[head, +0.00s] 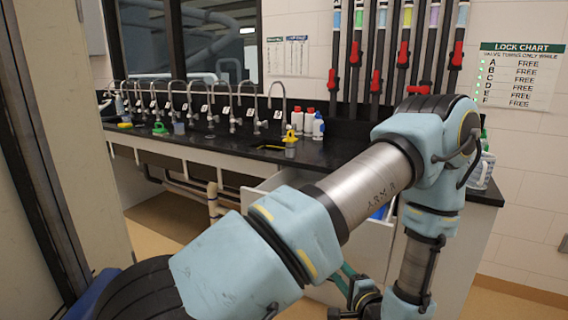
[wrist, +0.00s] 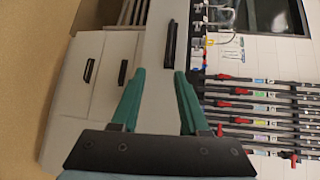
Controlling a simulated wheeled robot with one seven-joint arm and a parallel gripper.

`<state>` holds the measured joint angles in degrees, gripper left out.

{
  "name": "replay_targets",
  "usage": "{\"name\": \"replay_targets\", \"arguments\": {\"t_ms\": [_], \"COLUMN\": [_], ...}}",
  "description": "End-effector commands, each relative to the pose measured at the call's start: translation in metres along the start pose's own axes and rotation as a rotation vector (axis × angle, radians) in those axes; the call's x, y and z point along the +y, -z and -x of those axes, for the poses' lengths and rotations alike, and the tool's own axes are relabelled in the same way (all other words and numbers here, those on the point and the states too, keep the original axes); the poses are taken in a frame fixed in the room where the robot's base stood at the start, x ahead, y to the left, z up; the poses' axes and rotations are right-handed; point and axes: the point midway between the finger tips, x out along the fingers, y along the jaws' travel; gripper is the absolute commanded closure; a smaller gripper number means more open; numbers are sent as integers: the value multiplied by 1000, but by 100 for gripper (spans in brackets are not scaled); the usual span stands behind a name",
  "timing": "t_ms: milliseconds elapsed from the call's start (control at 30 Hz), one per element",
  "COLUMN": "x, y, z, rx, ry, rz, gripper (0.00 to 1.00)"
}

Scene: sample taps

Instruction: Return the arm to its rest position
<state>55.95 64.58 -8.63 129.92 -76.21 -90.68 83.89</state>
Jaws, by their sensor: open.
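My arm (head: 370,185), pale blue and grey, reaches across the right half of the head view and bends downward at the right. My gripper (wrist: 160,72) shows in the wrist view with its two green fingers apart and nothing between them. Beyond the fingers are a white cabinet front and a dark counter edge, seen turned sideways. In the head view the gripper is mostly hidden low behind my arm; only a bit of green shows there.
A black counter (head: 225,145) carries a row of curved taps (head: 205,100), several bottles and a yellow item (head: 290,137). Pipes with red levers (head: 404,55) and a lock chart (head: 521,75) are on the wall. White cabinets (wrist: 95,75) stand below.

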Motion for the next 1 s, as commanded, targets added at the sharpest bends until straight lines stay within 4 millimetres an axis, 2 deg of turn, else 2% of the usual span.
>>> {"name": "replay_targets", "arguments": {"t_ms": [433,667,767,867,1000], "x": [-12,-33,-52,-72,-98], "y": [10,11,2,-17,-63], "z": [-40,-63,-71,-70,-56], "rx": [28,37,23,-18,-131], "ry": [-252,-492,-640,-797,-986], "rz": [329,616,772,910,1040], "gripper": [55,55,55,55,55]}}
